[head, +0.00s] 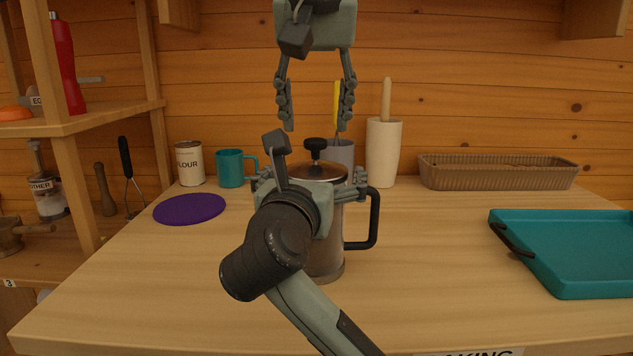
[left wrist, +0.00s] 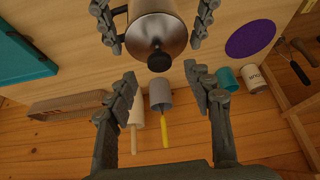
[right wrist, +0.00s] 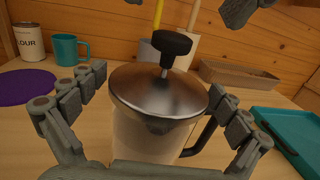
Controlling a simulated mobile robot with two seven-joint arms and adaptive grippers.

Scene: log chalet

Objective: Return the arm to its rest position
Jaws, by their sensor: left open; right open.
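A metal French press (head: 324,255) with a black knob and black handle stands upright on the wooden counter. It also shows in the right wrist view (right wrist: 150,135) and left wrist view (left wrist: 155,28). My right gripper (head: 312,182) is open, its fingers on either side of the press near the lid. Whether they touch it I cannot tell. The right arm hides part of the press in the head view. My left gripper (head: 315,115) is open and empty, pointing down, higher up above the press knob. Its two fingers stand wide apart in the left wrist view (left wrist: 165,80).
Behind stand a grey holder (head: 341,153) with a yellow-handled utensil, a white crock (head: 383,152), a teal mug (head: 230,169) and a flour can (head: 189,163). A purple disc (head: 190,209) lies left; a basket (head: 497,173) and teal tray (head: 570,250) lie right. Shelves (head: 105,122) border the left.

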